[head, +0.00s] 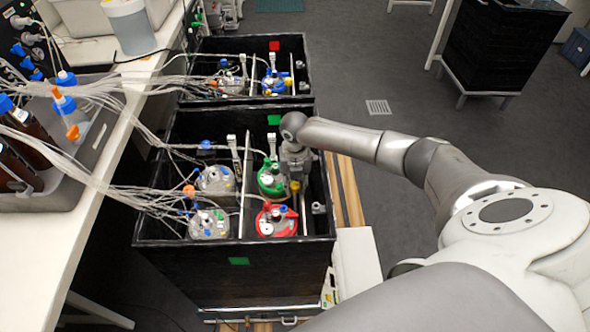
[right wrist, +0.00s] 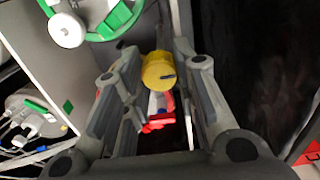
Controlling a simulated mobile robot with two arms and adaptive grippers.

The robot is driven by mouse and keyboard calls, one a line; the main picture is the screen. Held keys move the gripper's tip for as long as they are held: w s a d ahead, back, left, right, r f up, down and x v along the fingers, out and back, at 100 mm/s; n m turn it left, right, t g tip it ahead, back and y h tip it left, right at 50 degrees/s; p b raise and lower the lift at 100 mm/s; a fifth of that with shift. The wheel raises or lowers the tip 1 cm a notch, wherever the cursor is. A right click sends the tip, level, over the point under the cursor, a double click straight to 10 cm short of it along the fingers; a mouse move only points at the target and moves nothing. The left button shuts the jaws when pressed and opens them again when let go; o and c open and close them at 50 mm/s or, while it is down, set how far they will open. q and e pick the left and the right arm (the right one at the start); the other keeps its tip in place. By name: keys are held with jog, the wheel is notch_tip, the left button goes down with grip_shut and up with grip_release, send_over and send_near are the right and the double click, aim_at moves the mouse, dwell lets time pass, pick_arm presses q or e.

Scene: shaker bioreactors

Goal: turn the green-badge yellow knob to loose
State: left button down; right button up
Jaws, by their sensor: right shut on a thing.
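The yellow knob (right wrist: 158,72) sits between the fingertips of my right gripper (right wrist: 157,60) in the right wrist view. The gripper is shut on it, with a finger on each side. A small dark mark shows on the knob. My left gripper is not in view.
A green-lidded vessel (head: 271,179) stands just left of the gripper, a red-lidded vessel (head: 277,221) in front. Bundled tubes (head: 110,165) run from the left bench. A black box with a red badge (head: 274,46) stands behind.

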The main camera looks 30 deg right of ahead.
dwell(0.3)
jog(key=o, duration=1)
jog(key=shift+o, duration=0.2)
jog(key=shift+r, duration=0.1)
notch_tip(320, 180, up, 12)
jog(key=shift+f, duration=0.2)
